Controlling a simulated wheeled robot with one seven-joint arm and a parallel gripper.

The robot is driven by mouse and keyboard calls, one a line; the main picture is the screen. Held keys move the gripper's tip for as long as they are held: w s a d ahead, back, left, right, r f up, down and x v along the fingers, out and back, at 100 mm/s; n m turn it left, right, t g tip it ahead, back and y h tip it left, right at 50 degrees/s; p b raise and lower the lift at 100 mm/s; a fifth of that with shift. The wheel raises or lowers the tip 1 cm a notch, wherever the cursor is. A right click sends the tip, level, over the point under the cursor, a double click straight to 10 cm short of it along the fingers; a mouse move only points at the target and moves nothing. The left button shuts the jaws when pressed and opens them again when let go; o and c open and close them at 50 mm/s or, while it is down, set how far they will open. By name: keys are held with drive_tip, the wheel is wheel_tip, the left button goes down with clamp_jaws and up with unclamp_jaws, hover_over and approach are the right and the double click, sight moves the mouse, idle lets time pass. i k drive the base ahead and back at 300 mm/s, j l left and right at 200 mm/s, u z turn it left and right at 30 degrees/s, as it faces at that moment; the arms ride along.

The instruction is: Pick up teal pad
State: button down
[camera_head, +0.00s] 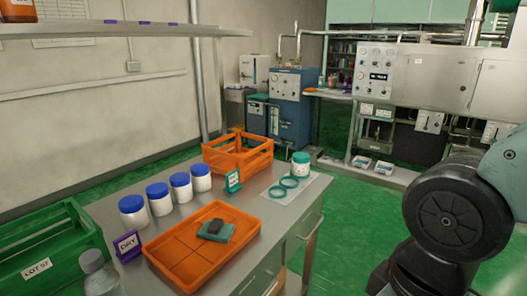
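The teal pad (208,235) lies in the shallow orange tray (180,268) on the metal table. A dark grey block (213,225) sits on top of the pad and covers part of it. My gripper is not in view. Only a part of my arm, a dark round joint with a grey-teal link, shows at the right edge, well apart from the tray.
Several blue-lidded white jars (160,199) stand behind the tray. A purple DRY sign (127,246) and a clear bottle (97,273) stand at its left. An orange crate (226,160), teal rings (289,182), a teal-lidded jar (300,166) and a green crate (40,255) surround it.

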sight(215, 229)
drive_tip(key=i+l, duration=0.1)
drive_tip(key=i+l+u, duration=0.1)
drive_tip(key=i+u, duration=0.2)
drive_tip(key=u, duration=0.15)
drive_tip(key=i+l+u, duration=0.25)
drive_tip(key=u, duration=1.65)
drive_tip(key=i+l, duration=0.05)
